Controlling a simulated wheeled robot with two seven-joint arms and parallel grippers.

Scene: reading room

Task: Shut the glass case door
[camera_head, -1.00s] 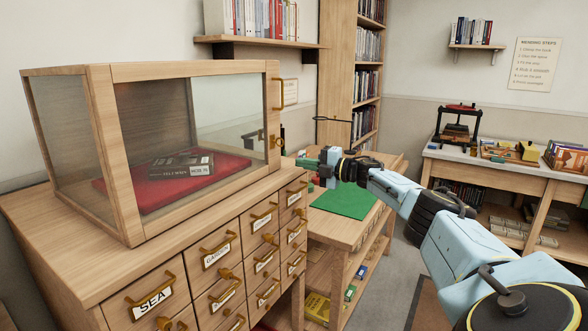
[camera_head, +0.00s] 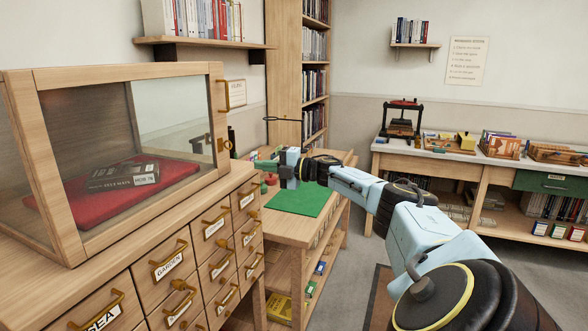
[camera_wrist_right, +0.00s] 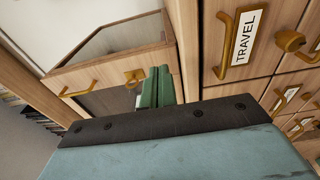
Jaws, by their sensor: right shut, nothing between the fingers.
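The glass case (camera_head: 48,160) stands on the drawer cabinet at the left of the head view. Its wood-framed glass door (camera_head: 217,125) faces front, with a brass handle (camera_head: 224,95) and a small brass catch at its right edge. The door looks shut or nearly so; I cannot make out a gap. A dark book lies on a red cushion inside. My right gripper (camera_head: 284,171) is shut and empty, to the right of the case and apart from it. In the right wrist view its green fingers (camera_wrist_right: 155,88) show in front of the case's handle side (camera_wrist_right: 78,90). My left gripper is out of view.
Labelled drawers with brass pulls (camera_head: 215,228) fill the cabinet front below the case. A lower table with a green mat (camera_head: 302,200) lies beyond my right gripper. A long workbench (camera_head: 440,168) stands at the back right, with open floor before it.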

